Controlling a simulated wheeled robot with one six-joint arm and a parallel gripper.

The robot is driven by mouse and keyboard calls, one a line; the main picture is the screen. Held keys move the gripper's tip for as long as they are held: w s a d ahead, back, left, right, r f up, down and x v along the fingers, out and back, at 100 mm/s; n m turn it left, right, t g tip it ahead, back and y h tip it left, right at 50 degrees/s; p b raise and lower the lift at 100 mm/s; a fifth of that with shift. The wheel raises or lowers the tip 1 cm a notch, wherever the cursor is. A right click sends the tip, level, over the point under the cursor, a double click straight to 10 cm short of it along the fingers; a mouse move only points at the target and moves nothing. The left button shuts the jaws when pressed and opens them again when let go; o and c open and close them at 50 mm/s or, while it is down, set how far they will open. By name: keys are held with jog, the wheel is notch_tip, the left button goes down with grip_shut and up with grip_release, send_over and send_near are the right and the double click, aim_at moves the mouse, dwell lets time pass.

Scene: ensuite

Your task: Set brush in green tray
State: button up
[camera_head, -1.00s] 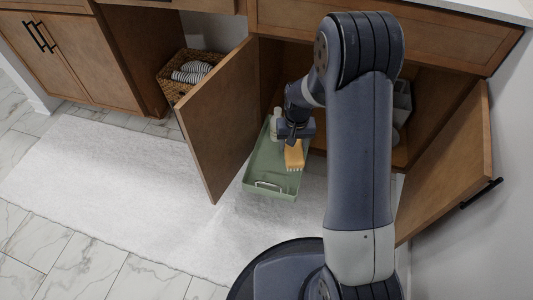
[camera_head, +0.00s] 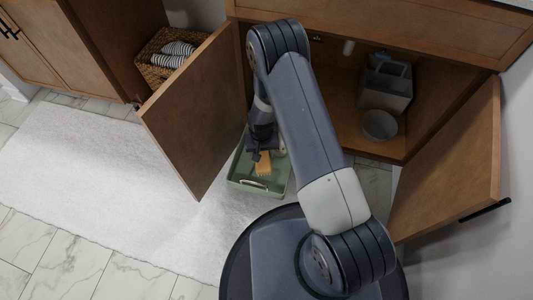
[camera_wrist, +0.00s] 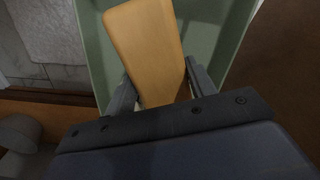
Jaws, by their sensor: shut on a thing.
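The brush (camera_head: 263,164) has an orange-tan block-shaped body. My gripper (camera_head: 257,153) is shut on it, over the green tray (camera_head: 244,185). In the wrist view the brush (camera_wrist: 147,45) sits between the two fingers of my gripper (camera_wrist: 160,92), with the green tray (camera_wrist: 95,55) behind and around it. I cannot tell whether the brush touches the tray floor. My arm hides the back part of the tray in the head view.
An open cabinet door (camera_head: 200,110) stands close to the tray's left. Another open door (camera_head: 453,165) is at right. A grey caddy (camera_head: 386,85) and a grey bowl (camera_head: 380,125) are inside the cabinet. A basket (camera_head: 160,70) holds striped rolls. A white rug (camera_head: 90,190) lies at left.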

aim_at(262, 153)
notch_tip(262, 153, down, 8)
jog(key=shift+r+b, duration=0.1)
jog(key=shift+b, duration=1.1)
jog(key=shift+f, duration=0.2)
jog(key=o, duration=1)
notch_tip(262, 153, up, 12)
jog(key=p, duration=0.4)
jog(key=shift+r+p, duration=0.15)
jog(key=shift+p, duration=0.15)
